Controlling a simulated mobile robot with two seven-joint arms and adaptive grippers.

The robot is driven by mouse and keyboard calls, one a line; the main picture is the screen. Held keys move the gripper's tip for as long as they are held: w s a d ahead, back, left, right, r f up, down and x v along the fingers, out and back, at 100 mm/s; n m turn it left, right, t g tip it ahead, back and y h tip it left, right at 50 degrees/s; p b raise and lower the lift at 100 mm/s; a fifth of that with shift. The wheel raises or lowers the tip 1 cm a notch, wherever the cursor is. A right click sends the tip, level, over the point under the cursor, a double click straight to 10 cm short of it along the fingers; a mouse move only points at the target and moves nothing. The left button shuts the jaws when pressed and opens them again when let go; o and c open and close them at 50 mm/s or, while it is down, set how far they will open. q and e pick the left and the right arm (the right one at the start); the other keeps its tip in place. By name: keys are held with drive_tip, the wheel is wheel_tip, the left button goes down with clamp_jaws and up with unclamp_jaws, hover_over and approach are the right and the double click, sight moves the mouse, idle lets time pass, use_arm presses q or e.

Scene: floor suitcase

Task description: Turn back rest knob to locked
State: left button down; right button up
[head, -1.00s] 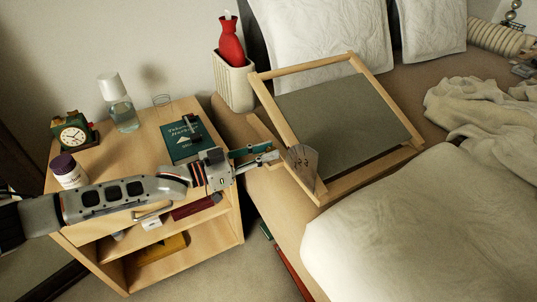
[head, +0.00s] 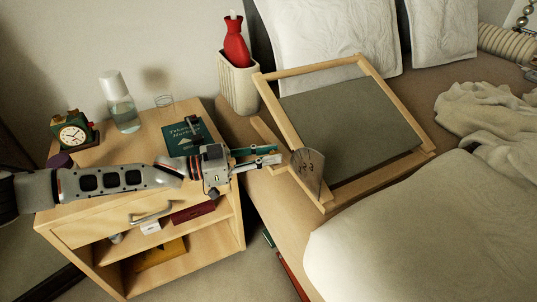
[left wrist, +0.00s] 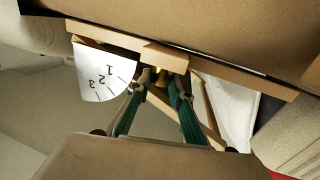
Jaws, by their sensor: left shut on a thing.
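The back rest (head: 345,122) is a light wooden frame with a grey-green panel, tilted up on the bed. A pale numbered dial plate (head: 309,168) is on its near left corner; in the left wrist view the plate (left wrist: 100,75) shows 1, 2 and 3. My left gripper (head: 279,156) reaches in from the left beside the plate. In the left wrist view its fingertips (left wrist: 161,82) are closed around a small brass-coloured knob (left wrist: 160,84), mostly hidden by the fingers. I cannot read the knob's setting. My right gripper is not in view.
The wooden nightstand (head: 130,154) under my left arm carries a clock (head: 73,133), a carafe (head: 121,108) and a green book (head: 186,135). A cream bin (head: 238,85) with a red bottle stands behind. White bedding (head: 395,240) lies in front of the back rest.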

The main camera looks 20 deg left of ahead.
use_arm(q)
drive_tip(key=c, duration=1.8)
unclamp_jaws()
drive_tip(key=v, duration=1.2)
